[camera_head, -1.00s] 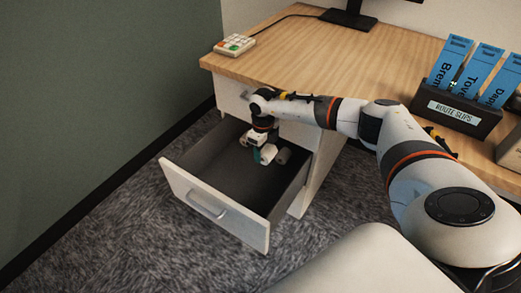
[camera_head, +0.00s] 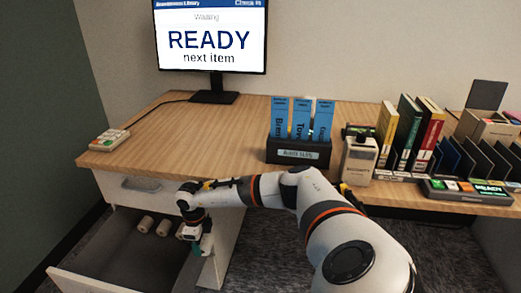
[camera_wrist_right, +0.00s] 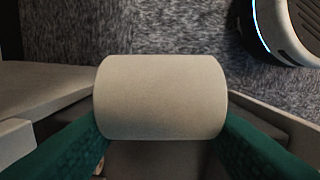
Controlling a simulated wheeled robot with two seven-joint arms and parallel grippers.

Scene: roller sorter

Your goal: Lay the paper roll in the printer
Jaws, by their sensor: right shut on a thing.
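My right gripper (camera_head: 203,244) is at the right side of the open drawer in the head view. In the right wrist view its green fingers (camera_wrist_right: 160,125) are shut on a pale paper roll (camera_wrist_right: 160,97), which lies crosswise between them. In the head view the held roll is hard to tell from the gripper. Two more pale rolls (camera_head: 146,224) (camera_head: 164,227) are in the drawer. I cannot tell for sure which device is the printer; a beige box with a raised dark panel (camera_head: 487,95) stands at the far right. My left gripper is not in view.
The open drawer (camera_head: 85,284) juts out below the desk (camera_head: 190,135). On the desk are a keypad (camera_head: 109,139), a monitor (camera_head: 212,40), a route slips holder (camera_head: 298,153), a small beige device labelled SECURITY (camera_head: 359,160), upright books (camera_head: 410,135) and black slots (camera_head: 455,160).

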